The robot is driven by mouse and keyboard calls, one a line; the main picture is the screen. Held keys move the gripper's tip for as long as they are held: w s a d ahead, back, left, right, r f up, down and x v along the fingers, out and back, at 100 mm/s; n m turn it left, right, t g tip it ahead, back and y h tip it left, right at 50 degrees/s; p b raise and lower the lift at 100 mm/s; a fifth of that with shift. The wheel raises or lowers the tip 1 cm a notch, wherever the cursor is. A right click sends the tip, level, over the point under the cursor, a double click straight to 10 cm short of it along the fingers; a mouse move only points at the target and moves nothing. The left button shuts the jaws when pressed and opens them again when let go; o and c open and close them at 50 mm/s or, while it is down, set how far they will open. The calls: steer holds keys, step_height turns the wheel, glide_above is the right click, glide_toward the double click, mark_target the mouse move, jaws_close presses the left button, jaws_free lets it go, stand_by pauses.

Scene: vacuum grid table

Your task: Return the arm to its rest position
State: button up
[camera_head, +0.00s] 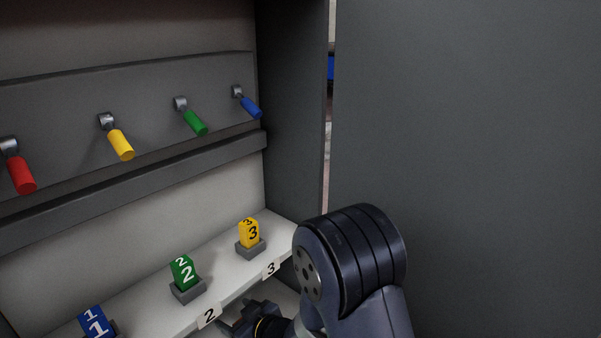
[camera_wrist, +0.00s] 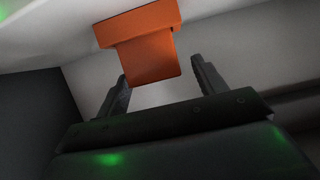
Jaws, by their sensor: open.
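My arm (camera_head: 350,262) reaches in at the lower right of the head view, in front of the shelf. My gripper (camera_head: 235,322) shows only in part there, low, under the shelf's front edge near label 2. In the wrist view my gripper (camera_wrist: 159,68) has its two dark fingers apart. An orange block-like piece (camera_wrist: 148,58) with a wider top shows ahead of and between the fingertips. A gap shows on both sides of it, and nothing appears gripped.
A white shelf (camera_head: 222,278) holds a blue block 1 (camera_head: 95,322), green block 2 (camera_head: 184,270) and yellow block 3 (camera_head: 249,232) on grey bases. Red, yellow, green and blue levers (camera_head: 251,106) stick out above. A grey panel (camera_head: 470,130) stands at the right.

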steer(key=shift+r+p, duration=0.35)
steer(key=shift+p, duration=0.05)
steer(key=shift+r+p, duration=0.3)
steer(key=shift+p, duration=0.1)
step_height(320, 180, up, 5)
steer(key=p, duration=0.4)
steer(key=shift+f, duration=0.2)
steer(key=shift+s, duration=0.1)
